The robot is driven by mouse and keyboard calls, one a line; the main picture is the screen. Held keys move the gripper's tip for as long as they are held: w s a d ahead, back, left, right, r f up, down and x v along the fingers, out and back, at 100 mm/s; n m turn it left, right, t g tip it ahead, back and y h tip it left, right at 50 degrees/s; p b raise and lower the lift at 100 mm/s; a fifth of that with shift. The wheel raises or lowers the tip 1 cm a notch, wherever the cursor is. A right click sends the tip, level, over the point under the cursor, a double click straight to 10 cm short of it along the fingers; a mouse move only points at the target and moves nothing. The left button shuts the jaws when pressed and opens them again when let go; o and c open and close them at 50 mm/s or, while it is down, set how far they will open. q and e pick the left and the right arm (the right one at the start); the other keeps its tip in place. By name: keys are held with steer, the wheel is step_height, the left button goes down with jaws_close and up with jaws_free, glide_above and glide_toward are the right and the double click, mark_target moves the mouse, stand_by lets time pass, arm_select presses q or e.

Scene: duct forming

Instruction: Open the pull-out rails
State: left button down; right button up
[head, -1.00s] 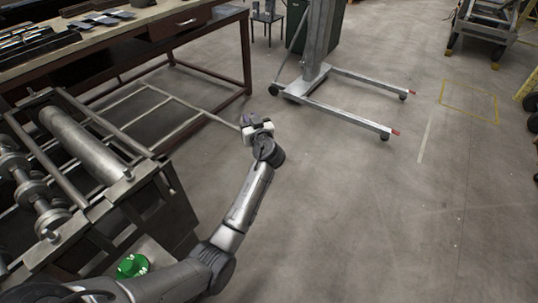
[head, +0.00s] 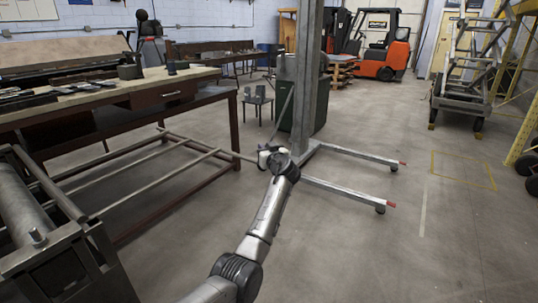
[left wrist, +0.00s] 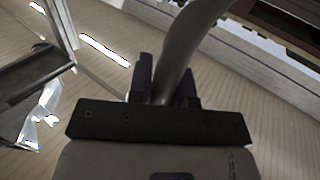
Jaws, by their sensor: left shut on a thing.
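Thin grey pull-out rails (head: 196,146) run low beside and under the workbench, from the roller machine at the left out towards the middle of the floor. My left gripper (head: 266,155) is at the outer end of a rail, just past the bench's right leg. In the left wrist view a smooth grey bar (left wrist: 178,52) passes between the dark fingers (left wrist: 166,88), which are shut on it. The exact grip point is partly hidden by the gripper body. My right gripper is not in view.
The workbench (head: 130,88) with a drawer stands at the left, and the roller machine (head: 50,255) is at the lower left. A lift with a mast and two floor legs (head: 345,193) stands just right of my gripper. The floor in front is clear.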

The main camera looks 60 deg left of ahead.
arm_select(q)
steer(key=shift+f, duration=0.25)
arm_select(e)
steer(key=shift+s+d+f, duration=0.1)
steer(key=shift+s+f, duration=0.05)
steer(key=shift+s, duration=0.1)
arm_select(q)
steer(key=c, duration=1.5)
jaws_free()
steer(key=o, duration=0.4)
steer(key=shift+w+a+r, duration=0.15)
steer(key=shift+w+r, duration=0.05)
steer(key=shift+w, duration=0.1)
steer(key=shift+o, duration=0.2)
steer(key=shift+s, duration=0.1)
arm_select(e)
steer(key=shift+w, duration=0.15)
arm_select(q)
steer(key=shift+d+r+p, duration=0.15)
steer(key=shift+d+p, duration=0.15)
steer(key=shift+d, duration=0.4)
steer(key=s+d+p, duration=0.2)
steer(key=d+p, duration=0.1)
steer(key=d, duration=0.9)
steer(key=shift+d, duration=0.2)
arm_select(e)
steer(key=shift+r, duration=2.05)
